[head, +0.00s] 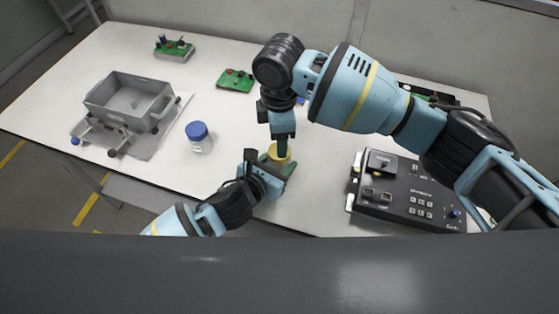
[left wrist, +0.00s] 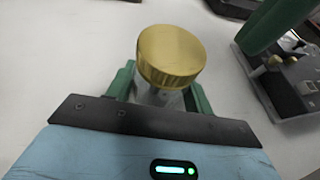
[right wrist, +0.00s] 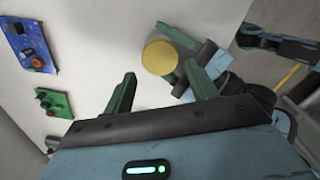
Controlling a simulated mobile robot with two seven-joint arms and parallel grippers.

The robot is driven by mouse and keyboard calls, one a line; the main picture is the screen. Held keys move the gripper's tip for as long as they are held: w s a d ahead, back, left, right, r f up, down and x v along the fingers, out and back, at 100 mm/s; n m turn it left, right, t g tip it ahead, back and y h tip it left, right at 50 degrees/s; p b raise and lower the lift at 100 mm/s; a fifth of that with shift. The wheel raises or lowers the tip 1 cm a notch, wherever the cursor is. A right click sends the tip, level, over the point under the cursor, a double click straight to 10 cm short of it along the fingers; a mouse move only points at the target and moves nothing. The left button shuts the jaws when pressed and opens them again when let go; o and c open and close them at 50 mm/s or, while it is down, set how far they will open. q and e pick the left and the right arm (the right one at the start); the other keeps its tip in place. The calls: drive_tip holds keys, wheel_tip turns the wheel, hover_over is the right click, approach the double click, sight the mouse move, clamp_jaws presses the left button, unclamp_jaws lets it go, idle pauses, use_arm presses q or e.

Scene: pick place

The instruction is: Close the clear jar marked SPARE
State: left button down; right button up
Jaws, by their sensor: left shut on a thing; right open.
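A clear jar (left wrist: 165,97) with a gold lid (left wrist: 170,52) on its top stands between the green fingers of my left gripper (left wrist: 163,92), which is shut on the jar's body. In the head view the gold lid (head: 279,152) shows at the table's front. No SPARE marking is readable, and I cannot tell how tight the lid is. My right gripper (right wrist: 161,86) is open and empty, with the lid (right wrist: 160,57) beyond its fingertips in the right wrist view. In the head view it points down above the lid, and its fingertips partly hide it.
A jar with a blue lid (head: 197,131) stands to the left. Green circuit boards (head: 236,80) lie at the back. A black control box (head: 410,190) is at the right. The table between is clear.

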sight(279, 161)
drive_tip(key=m, duration=0.1)
drive_tip(key=r+m, duration=0.1)
drive_tip(key=m, duration=0.3)
drive_tip(key=shift+a+r, duration=0.1)
drive_tip(key=shift+r, duration=0.3)
drive_tip(key=m, duration=0.1)
drive_tip(key=r+m, duration=0.1)
drive_tip(key=m, duration=0.2)
drive_tip(key=shift+r+m, duration=0.25)
drive_tip(key=shift+m, duration=0.05)
drive_tip(key=shift+f, duration=4)
drive_tip(key=c, duration=0.8)
drive_tip(key=o, duration=1.2)
drive_tip(key=shift+c, duration=0.2)
